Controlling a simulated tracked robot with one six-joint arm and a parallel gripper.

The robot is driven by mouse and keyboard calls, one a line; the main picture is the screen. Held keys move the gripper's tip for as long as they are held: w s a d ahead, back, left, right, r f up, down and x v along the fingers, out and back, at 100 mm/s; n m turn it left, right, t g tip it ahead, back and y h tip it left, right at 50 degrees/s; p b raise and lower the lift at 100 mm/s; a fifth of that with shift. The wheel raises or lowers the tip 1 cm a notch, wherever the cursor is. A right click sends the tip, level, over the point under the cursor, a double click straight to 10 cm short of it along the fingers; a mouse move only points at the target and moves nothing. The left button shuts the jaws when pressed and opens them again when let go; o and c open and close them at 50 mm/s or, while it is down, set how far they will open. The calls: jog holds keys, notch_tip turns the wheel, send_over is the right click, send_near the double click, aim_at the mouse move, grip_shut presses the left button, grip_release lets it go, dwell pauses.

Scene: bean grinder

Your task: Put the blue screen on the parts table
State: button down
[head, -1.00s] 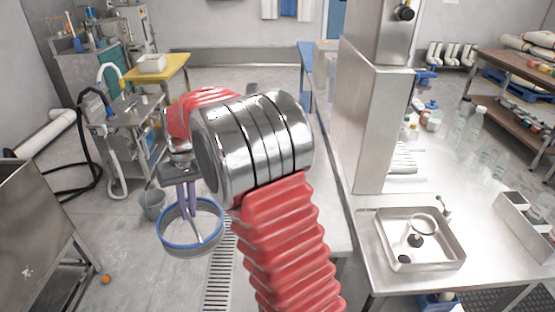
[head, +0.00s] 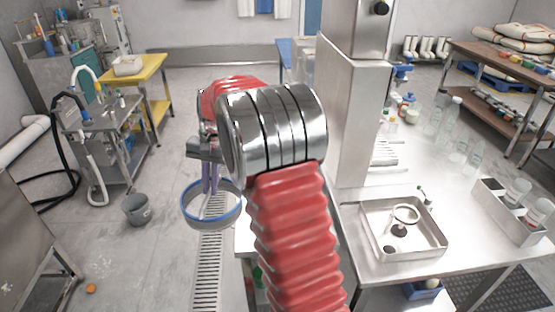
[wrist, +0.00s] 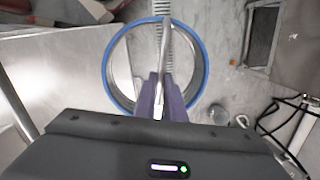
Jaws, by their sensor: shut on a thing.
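The blue screen (head: 186,218) is a round ring with a blue rim, hanging in the air over the floor left of the steel bench. My gripper (head: 210,190) is shut on it, its purple fingers reaching down into the ring. In the wrist view, the screen (wrist: 107,75) fills the upper middle, and the fingers (wrist: 162,98) close on a thin bar across it. My arm hides part of the bench. Which surface is the parts table is not marked. A steel bench (head: 365,275) stands at right and a yellow table (head: 152,68) at back left.
The steel bench carries a square tray (head: 372,243) with a ring and small parts, a divided box (head: 500,220) and several bottles. A steel column (head: 345,120) rises from it. A grey bucket (head: 137,209) and a floor drain (head: 208,270) lie at left. A steel cart (head: 95,135) stands behind.

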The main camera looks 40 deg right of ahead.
jog(key=s+d+r+m+h, duration=0.1)
jog(key=s+d+m, duration=0.1)
jog(key=d+m, duration=0.5)
jog(key=s+d+m+t+h, duration=0.1)
jog(key=s+d+m, duration=0.2)
jog(key=d+m, duration=0.5)
jog(key=d, duration=0.8)
jog(key=shift+d+r+t, duration=0.3)
jog(key=shift+d+r, duration=0.1)
jog(key=shift+f, duration=0.1)
jog(key=shift+f, duration=2.4)
notch_tip(320, 180, down, 5)
